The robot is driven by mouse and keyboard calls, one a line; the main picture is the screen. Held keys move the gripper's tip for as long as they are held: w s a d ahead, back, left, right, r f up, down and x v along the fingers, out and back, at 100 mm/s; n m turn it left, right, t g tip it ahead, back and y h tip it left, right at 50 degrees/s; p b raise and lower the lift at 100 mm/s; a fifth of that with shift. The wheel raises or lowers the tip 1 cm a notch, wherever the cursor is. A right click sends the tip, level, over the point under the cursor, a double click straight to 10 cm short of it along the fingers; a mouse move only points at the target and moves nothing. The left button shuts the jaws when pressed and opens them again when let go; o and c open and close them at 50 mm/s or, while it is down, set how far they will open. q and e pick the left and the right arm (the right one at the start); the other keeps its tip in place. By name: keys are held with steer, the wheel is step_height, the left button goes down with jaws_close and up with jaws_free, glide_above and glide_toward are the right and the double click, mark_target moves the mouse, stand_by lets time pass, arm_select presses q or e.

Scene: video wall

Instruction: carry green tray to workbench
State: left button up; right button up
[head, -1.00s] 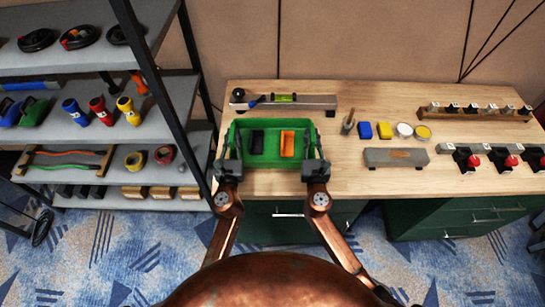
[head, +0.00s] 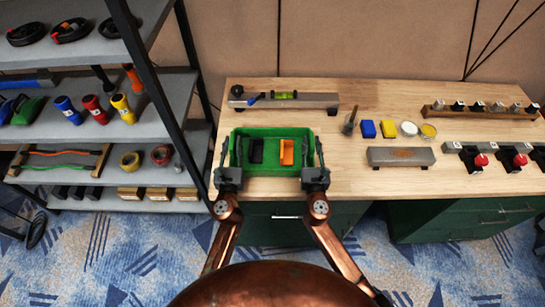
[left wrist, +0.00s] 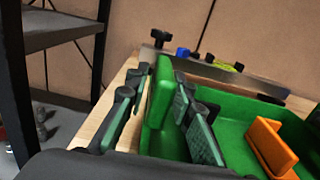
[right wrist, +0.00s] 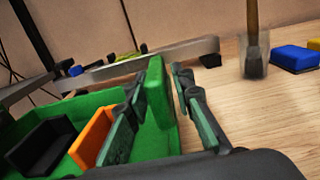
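The green tray (head: 271,131) rests on the wooden top of the workbench (head: 360,185), near its front edge. It holds a black block (head: 256,151) and an orange block (head: 287,153). My left gripper (head: 230,150) is at the tray's left wall. In the left wrist view its fingers stand apart on either side of that wall (left wrist: 160,95), with gaps. My right gripper (head: 312,150) is at the right wall. In the right wrist view its fingers are also spread around that wall (right wrist: 158,95), not pinching it.
A spirit level bar (head: 320,100) lies behind the tray. A grey block (head: 400,157), a blue box (head: 368,129) and a yellow box (head: 388,129) lie to the right. A loaded shelf rack (head: 170,95) stands close on the left, its dark post near my left arm.

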arm_select(q)
steer(key=shift+o, duration=0.7)
arm_select(e)
steer(key=shift+o, duration=0.7)
arm_select(q)
steer(key=s, duration=1.1)
steer(key=shift+s+f, duration=0.15)
steer(key=shift+s, duration=0.35)
arm_select(e)
steer(key=s, duration=1.2)
steer(key=shift+f, duration=0.2)
